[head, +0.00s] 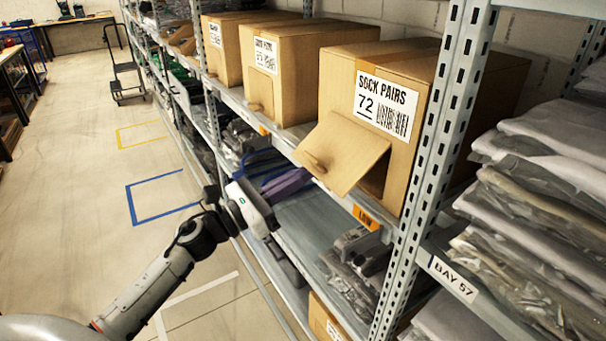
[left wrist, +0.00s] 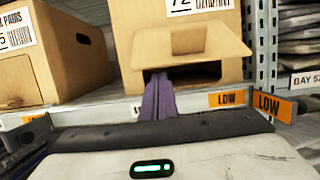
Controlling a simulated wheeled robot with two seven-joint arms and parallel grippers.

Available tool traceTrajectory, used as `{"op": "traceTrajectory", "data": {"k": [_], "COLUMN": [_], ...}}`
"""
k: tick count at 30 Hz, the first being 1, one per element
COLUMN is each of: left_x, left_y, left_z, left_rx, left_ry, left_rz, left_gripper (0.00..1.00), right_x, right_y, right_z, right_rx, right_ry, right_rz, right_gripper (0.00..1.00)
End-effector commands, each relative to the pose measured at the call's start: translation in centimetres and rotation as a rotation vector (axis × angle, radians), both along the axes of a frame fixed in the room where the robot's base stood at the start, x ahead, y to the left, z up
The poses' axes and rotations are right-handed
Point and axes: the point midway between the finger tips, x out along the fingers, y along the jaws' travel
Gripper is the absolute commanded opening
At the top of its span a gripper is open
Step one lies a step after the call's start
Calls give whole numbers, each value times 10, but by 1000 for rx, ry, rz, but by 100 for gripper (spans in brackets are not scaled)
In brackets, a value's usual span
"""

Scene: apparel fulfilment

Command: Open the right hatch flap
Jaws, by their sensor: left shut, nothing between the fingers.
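The right carton (head: 410,80), labelled "SOCK PAIRS 72", stands on the shelf with its front hatch flap (head: 350,150) swung outward and tilted, its lower edge away from the carton. A dark opening shows beneath it. In the left wrist view the flap (left wrist: 225,43) has a protruding tab (left wrist: 188,40) at its middle. My left gripper (head: 303,176) has purple fingers, shut and empty, near the flap's lower edge. In the left wrist view the fingertips (left wrist: 158,74) reach the flap's lower left part; I cannot tell whether they touch it. My right gripper is not in view.
Two more cartons (head: 285,70) (head: 232,45) stand farther along the same shelf with small front tabs. An orange "LOW" tag (head: 366,217) sits on the shelf edge. A perforated metal upright (head: 437,150) stands right of the carton.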

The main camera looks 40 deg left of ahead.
Motion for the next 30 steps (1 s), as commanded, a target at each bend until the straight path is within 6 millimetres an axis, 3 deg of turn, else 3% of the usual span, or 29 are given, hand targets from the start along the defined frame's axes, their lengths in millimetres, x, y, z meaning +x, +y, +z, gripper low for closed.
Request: {"op": "traceTrajectory", "data": {"k": [12, 30], "left_x": [0, -9], "left_y": [0, 4], "left_z": [2, 43], "left_rx": [0, 1], "left_ry": [0, 0], "left_rz": [0, 0], "left_gripper": [0, 0], "right_x": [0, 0], "right_y": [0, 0], "right_z": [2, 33], "right_rx": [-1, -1], "right_ry": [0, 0], "right_rz": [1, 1], "right_gripper": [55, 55]}}
